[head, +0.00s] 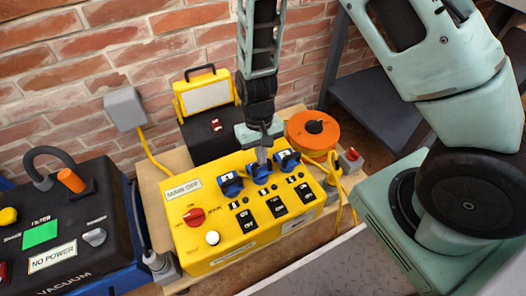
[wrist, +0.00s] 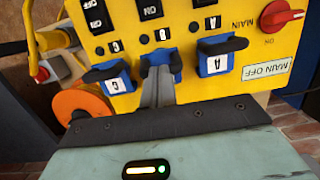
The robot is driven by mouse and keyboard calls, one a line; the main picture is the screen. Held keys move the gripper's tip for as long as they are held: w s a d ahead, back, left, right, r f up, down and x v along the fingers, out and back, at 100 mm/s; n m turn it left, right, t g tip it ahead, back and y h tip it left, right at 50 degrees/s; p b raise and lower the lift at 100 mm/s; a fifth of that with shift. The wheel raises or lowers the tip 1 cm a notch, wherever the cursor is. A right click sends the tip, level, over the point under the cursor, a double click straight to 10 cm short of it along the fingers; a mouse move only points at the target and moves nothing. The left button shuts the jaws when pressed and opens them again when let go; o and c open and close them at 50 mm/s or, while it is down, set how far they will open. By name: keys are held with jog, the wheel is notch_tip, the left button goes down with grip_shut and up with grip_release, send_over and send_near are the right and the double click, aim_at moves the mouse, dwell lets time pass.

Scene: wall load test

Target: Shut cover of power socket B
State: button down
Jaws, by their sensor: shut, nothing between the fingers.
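The yellow power box (head: 222,240) stands on the wooden bench, with three blue sockets along its back edge. Power socket B (head: 259,172) is the middle one, between socket A (head: 230,183) and socket C (head: 287,160). My gripper (head: 262,158) is shut and empty, pointing down at socket B.
Sockets A (wrist: 216,63) and C (wrist: 116,82) are close on either side. An orange cable reel (head: 312,132) and a yellow work lamp (head: 206,92) stand behind the box. A vacuum unit (head: 65,225) stands at left. The red main knob (head: 194,217) sits by a MAIN OFF label.

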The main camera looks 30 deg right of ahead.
jog(key=shift+s+f+p, duration=0.3)
jog(key=shift+s+p, duration=0.05)
jog(key=shift+s, duration=0.15)
jog(key=shift+s+f+p, duration=0.3)
jog(key=shift+s, duration=0.2)
jog(key=shift+f, duration=0.1)
jog(key=shift+w, duration=0.1)
jog(key=shift+w+r+p, duration=0.25)
jog(key=shift+w+p, duration=0.3)
jog(key=shift+w, duration=0.3)
jog(key=s+r+p, duration=0.3)
jog(key=r+p, duration=0.5)
jog(key=r, duration=0.6)
jog(key=w+r+t+p, duration=0.1)
jog(key=w+p, duration=0.4)
jog(key=f+b, duration=0.1)
jog(key=f, duration=0.3)
jog(key=s+f+b, duration=0.1)
jog(key=f+b, duration=0.1)
jog(key=f, duration=0.3)
jog(key=f+b, duration=0.2)
jog(key=f, duration=0.2)
jog(key=shift+s+f, duration=0.15)
jog(key=shift+f, duration=0.3)
